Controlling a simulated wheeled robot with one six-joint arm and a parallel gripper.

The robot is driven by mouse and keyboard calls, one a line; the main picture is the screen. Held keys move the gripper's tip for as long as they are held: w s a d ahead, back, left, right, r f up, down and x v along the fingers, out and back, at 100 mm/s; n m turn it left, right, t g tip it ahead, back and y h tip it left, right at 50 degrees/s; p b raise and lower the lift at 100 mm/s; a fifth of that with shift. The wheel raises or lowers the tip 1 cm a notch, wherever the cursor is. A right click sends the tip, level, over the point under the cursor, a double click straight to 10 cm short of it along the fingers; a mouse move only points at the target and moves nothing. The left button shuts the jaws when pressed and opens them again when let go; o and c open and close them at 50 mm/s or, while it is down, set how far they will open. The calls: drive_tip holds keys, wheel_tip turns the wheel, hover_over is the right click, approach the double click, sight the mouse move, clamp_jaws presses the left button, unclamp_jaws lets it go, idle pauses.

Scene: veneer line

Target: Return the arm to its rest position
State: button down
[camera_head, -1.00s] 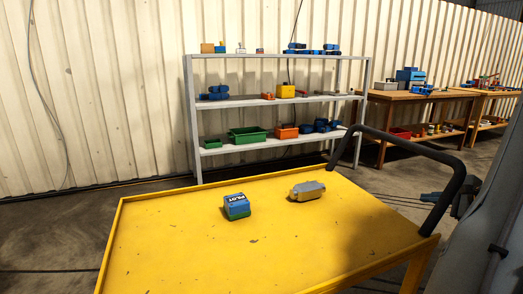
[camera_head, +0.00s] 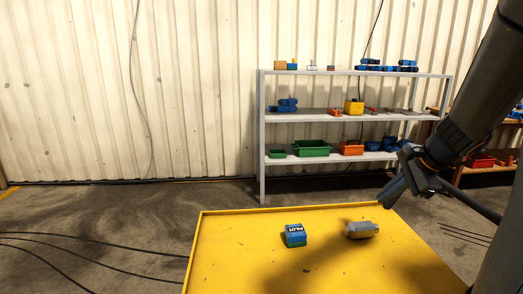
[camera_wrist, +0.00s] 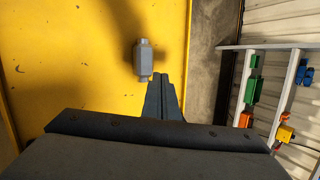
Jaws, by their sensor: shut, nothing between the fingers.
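My gripper (camera_head: 388,200) is at the right in the head view, above the far right part of the yellow cart top (camera_head: 225,262). In the wrist view my gripper (camera_wrist: 159,78) shows its fingers together with nothing between them. A grey metal fitting (camera_head: 362,230) lies on the cart just below and left of the gripper; it also shows in the wrist view (camera_wrist: 144,60), apart from the fingertips.
A grey shelf rack (camera_head: 262,150) with bins and blue parts stands behind the cart against a corrugated wall (camera_head: 80,100). Black cables (camera_head: 70,245) lie on the floor at left. A wooden bench (camera_head: 488,177) is partly hidden behind my arm.

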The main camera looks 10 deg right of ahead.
drive_tip(key=s+a+f+n+g, duration=0.2)
drive_tip(key=s+a+f+n, duration=0.1)
drive_tip(key=s+a+n, duration=0.2)
drive_tip(key=s+a+f+n+g+h+b, duration=0.1)
drive_tip(key=s+a+f+n, duration=0.3)
drive_tip(key=a, duration=0.6)
drive_tip(key=s+a+f+n+g+h, duration=0.1)
drive_tip(key=s+a+f+n+g, duration=0.2)
drive_tip(key=s+a+n, duration=0.4)
drive_tip(key=shift+s+a+f+n, duration=0.15)
drive_tip(key=shift+a+n, duration=0.15)
drive_tip(key=shift+n, duration=0.3)
drive_tip(key=shift+s+a+f+n, duration=0.15)
drive_tip(key=shift+a+n, duration=0.15)
drive_tip(key=shift+n, duration=0.3)
drive_tip(key=shift+s+a+f+n, duration=0.1)
drive_tip(key=shift+s+f+n, duration=0.05)
drive_tip(key=shift+s+n, duration=0.25)
